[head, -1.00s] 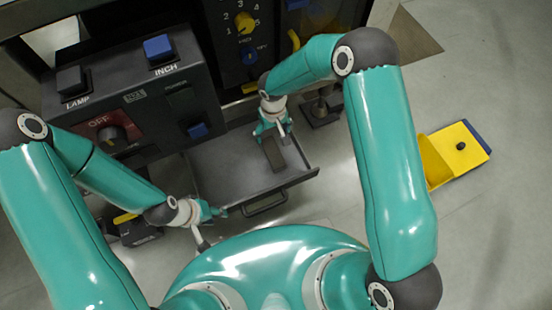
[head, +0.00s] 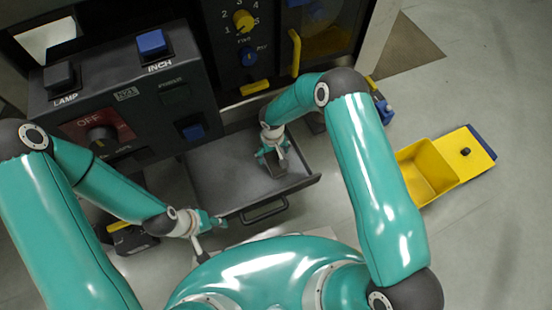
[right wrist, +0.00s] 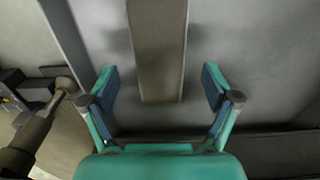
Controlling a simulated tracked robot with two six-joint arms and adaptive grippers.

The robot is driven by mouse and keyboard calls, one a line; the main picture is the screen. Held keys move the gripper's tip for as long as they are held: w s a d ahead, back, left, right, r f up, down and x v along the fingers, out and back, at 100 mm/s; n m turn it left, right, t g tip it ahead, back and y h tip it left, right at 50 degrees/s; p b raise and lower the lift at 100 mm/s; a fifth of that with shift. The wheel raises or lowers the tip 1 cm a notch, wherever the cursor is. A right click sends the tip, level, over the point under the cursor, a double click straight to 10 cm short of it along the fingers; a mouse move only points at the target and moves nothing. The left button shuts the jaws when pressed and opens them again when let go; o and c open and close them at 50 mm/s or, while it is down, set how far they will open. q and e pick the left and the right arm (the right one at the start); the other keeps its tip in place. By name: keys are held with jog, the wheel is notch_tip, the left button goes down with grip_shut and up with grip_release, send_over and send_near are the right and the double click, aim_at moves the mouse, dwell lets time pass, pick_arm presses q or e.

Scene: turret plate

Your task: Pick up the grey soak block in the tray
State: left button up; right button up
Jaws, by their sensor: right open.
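The grey soak block (right wrist: 158,50) is a long flat bar lying in the dark grey tray (head: 222,182). In the right wrist view it runs from the top edge down between my right fingers. My right gripper (right wrist: 160,88) is open, with a fingertip on each side and gaps to the block. In the head view my right gripper (head: 272,158) is over the tray and largely hides the block. My left gripper (head: 214,221) hangs beside the tray's front left corner, away from the block; its fingers are too small to read.
The tray has raised walls and a front handle (head: 265,211). A dark control panel (head: 130,105) with knobs and blue buttons stands behind and to the left. A yellow box (head: 425,178) lies on the floor at right. Open floor lies beyond it.

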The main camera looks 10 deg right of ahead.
aim_at(273, 157)
notch_tip(273, 157, down, 4)
jog(key=shift+w+r+b, duration=0.15)
jog(key=shift+r+b, duration=0.05)
jog(key=shift+b, duration=0.2)
jog(key=c, duration=1.4)
jog(key=shift+o, duration=0.2)
jog(key=shift+r, duration=0.15)
